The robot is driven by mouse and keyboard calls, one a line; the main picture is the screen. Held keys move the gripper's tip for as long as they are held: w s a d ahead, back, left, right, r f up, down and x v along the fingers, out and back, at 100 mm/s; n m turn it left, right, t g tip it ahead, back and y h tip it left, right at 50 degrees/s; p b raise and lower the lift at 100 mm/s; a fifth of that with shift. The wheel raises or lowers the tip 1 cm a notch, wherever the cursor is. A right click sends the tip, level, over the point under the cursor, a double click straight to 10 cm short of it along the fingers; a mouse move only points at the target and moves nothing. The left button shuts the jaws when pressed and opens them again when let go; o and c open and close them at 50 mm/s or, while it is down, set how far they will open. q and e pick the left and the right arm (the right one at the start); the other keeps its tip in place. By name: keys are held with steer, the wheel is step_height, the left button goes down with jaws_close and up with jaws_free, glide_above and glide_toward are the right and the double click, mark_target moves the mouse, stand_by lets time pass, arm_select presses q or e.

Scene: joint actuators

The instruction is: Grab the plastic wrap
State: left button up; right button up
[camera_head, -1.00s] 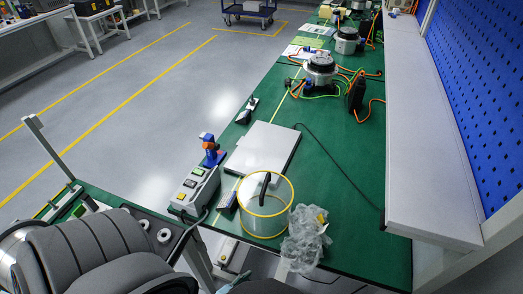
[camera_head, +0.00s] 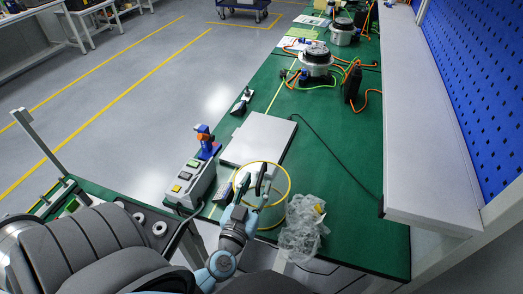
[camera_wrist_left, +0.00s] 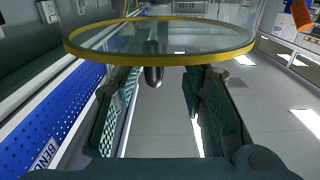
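The plastic wrap (camera_head: 302,228) is a crumpled clear bag with a small yellow patch, lying near the front edge of the green table. Left of it stands a clear round container with a yellow rim (camera_head: 288,187). My left gripper (camera_head: 254,183) is open, its two dark fingers overlapping the container in the head view, left of and apart from the wrap. In the left wrist view, the open fingers (camera_wrist_left: 160,95) have the yellow rim (camera_wrist_left: 160,60) across them and a dark rounded piece (camera_wrist_left: 153,76) between them. Whether they touch it is unclear. My right gripper is out of view.
A grey flat case (camera_head: 259,139) lies behind the container. A button box (camera_head: 191,183) and a blue-orange device (camera_head: 205,142) stand at left. A white shelf (camera_head: 430,130) runs along the right. The green table between wrap and shelf is mostly clear.

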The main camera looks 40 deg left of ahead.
mark_target(265, 167)
arm_select(q)
steer(key=x, duration=0.4)
steer(key=shift+w+a, duration=0.15)
steer(key=shift+w, duration=0.2)
steer(key=shift+s+r, duration=0.1)
steer(key=shift+r, duration=0.05)
jaws_close()
